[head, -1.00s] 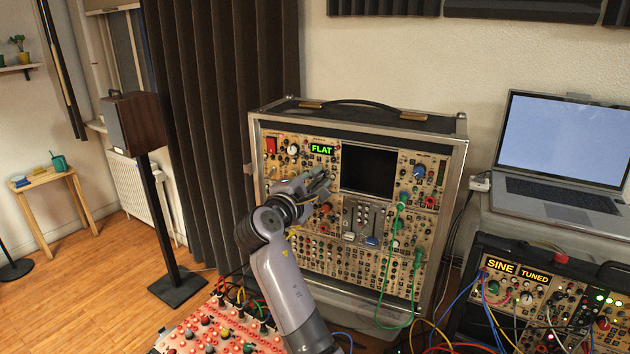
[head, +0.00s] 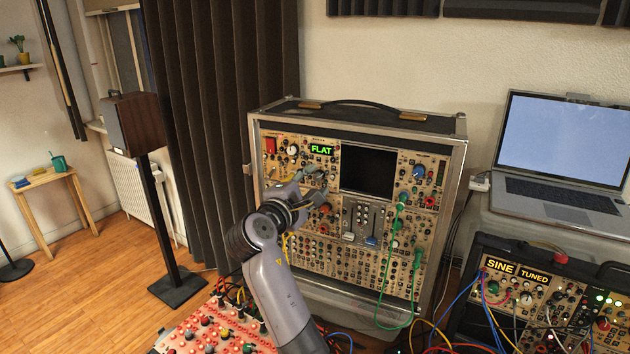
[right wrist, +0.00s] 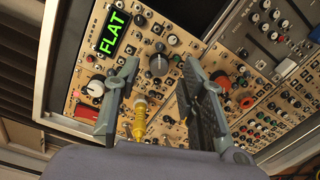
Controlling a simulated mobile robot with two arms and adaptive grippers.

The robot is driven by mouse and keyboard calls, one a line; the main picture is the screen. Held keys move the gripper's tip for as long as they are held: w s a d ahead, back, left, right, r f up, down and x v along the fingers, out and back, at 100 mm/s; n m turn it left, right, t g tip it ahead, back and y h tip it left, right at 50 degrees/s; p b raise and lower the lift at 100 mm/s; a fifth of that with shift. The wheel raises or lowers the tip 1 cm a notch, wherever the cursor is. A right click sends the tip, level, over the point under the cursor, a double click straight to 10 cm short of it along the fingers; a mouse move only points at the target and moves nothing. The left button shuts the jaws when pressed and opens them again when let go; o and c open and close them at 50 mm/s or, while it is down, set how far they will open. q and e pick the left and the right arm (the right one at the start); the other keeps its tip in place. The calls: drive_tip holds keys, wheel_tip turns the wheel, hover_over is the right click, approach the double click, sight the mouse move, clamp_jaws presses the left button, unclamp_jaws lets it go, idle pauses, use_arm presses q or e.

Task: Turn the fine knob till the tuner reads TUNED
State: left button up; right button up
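The tall synth case (head: 458,165) has a green display (head: 321,149) that reads FLAT. It also shows, turned sideways, in the right wrist view (right wrist: 110,32). My right gripper (head: 322,187) is in front of the panel just below this display. In the right wrist view its two fingers are apart, and a large grey knob (right wrist: 158,65) shows between the tips. I see no finger clearly touching it. Panel labels are too small to read, so I cannot tell whether this is the fine knob. My left gripper is not in view.
A yellow plug (right wrist: 140,115) shows between the fingers, nearer the palm. A white-topped knob (right wrist: 95,87) is beside the left finger. Green cables (head: 388,285) hang at the case's right. A smaller rack at right has yellow signs, SINE (head: 500,266) and TUNED (head: 535,276).

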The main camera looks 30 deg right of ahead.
drive_tip(key=v, duration=0.5)
drive_tip(key=shift+s+a, duration=0.15)
drive_tip(key=shift+a, duration=0.05)
drive_tip(key=shift+f, duration=0.1)
